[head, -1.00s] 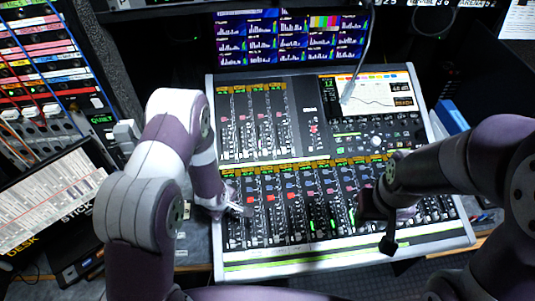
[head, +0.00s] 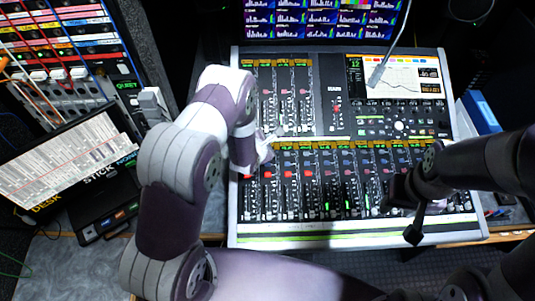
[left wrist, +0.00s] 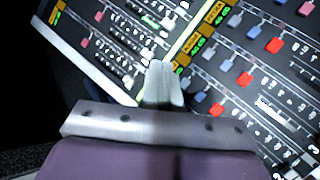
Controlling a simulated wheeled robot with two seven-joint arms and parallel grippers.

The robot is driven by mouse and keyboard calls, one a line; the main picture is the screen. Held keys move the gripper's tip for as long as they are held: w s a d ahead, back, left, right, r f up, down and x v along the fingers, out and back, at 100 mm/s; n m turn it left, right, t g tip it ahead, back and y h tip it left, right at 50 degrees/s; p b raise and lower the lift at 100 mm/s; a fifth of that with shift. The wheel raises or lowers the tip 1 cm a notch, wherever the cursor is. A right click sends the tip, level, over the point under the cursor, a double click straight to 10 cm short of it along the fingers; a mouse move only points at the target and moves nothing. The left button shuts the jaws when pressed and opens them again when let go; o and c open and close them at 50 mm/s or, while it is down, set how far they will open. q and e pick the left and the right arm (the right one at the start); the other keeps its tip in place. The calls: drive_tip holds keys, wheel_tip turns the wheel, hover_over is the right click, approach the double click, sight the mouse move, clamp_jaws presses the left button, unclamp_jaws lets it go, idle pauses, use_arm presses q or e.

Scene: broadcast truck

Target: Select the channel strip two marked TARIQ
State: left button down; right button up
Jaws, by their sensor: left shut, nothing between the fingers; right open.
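The mixing console (head: 335,240) lies across the middle of the head view, with a lower bank of channel strips (head: 340,180) and a shorter upper bank at left. The strip labels are too small to read, so I cannot tell which one says TARIQ. My left gripper (head: 266,150) is shut and empty at the left end of the lower bank, near its top label row. In the left wrist view its fingers (left wrist: 162,85) are together over the console, by the yellow-green label strips; I cannot tell whether they touch. My right gripper (head: 400,195) is open over the right part of the lower faders.
A display of meters (head: 320,18) stands behind the console. A thin gooseneck (head: 378,72) rises over the console's screen (head: 395,75). At left are a patch rack (head: 60,40), a paper sheet (head: 70,160) and a black box (head: 108,215). A blue object (head: 480,112) stands at right.

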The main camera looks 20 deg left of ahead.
use_arm(q)
drive_tip(key=f+b, duration=0.4)
drive_tip(key=f, duration=0.1)
drive_tip(key=w+f+b, duration=0.1)
drive_tip(key=f+b, duration=0.1)
drive_tip(key=f, duration=0.1)
drive_tip(key=shift+a, duration=0.15)
drive_tip(key=shift+f+b, duration=0.2)
drive_tip(key=shift+b, duration=0.25)
idle(1.3)
drive_tip(key=shift+w+f+b, duration=0.1)
drive_tip(key=shift+f+b, duration=0.3)
drive_tip(key=shift+b, duration=0.05)
drive_tip(key=shift+f+b, duration=0.4)
drive_tip(key=shift+b, duration=0.05)
idle(0.4)
idle(0.3)
drive_tip(key=shift+r+p, duration=0.65)
drive_tip(key=shift+r, duration=0.15)
